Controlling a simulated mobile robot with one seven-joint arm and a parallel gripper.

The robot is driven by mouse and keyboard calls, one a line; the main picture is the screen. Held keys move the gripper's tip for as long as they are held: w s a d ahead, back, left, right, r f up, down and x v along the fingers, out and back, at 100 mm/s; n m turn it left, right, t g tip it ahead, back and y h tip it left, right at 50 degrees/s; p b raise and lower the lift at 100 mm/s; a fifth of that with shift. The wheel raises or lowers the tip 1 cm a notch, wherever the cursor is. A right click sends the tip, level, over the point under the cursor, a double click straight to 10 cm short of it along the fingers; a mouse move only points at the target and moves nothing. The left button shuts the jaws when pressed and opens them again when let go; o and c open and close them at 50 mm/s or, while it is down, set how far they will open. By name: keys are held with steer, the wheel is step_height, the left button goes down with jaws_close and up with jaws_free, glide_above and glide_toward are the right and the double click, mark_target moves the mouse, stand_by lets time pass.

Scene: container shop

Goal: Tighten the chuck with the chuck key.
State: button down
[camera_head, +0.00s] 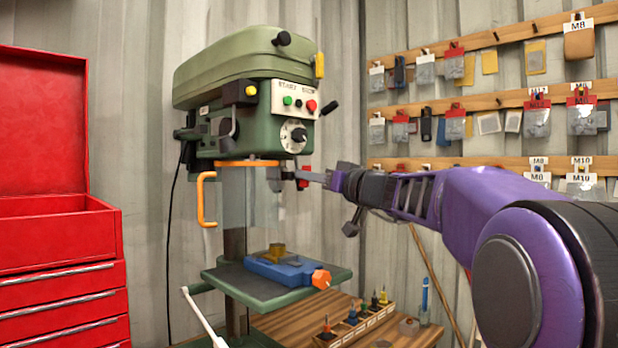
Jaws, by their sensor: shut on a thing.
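The green drill press (245,105) stands left of centre. Its dark chuck (275,178) shows below the head, partly behind the clear guard with its orange frame. My gripper (312,177) reaches in from the right at chuck height, with its fingers pointing left. It is shut on a small dark and red piece, which looks like the chuck key (304,175). The key lies close beside the chuck on its right. I cannot tell whether its tip sits in the chuck.
A blue vise (287,272) with an orange end rests on the press table (262,291). A wooden bench below holds a rack of bits (355,325). A red tool chest (60,240) stands at left. Pegboard rails with hanging packets (500,103) line the right wall.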

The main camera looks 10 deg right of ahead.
steer(key=shift+m, duration=0.4)
steer(key=shift+m+h, duration=0.4)
steer(key=shift+m, duration=1.3)
steer(key=shift+m+h, duration=0.3)
steer(key=shift+m, duration=1.3)
steer(key=shift+r+m+p, duration=0.1)
steer(key=shift+m+p, duration=0.4)
steer(key=shift+m, duration=1.1)
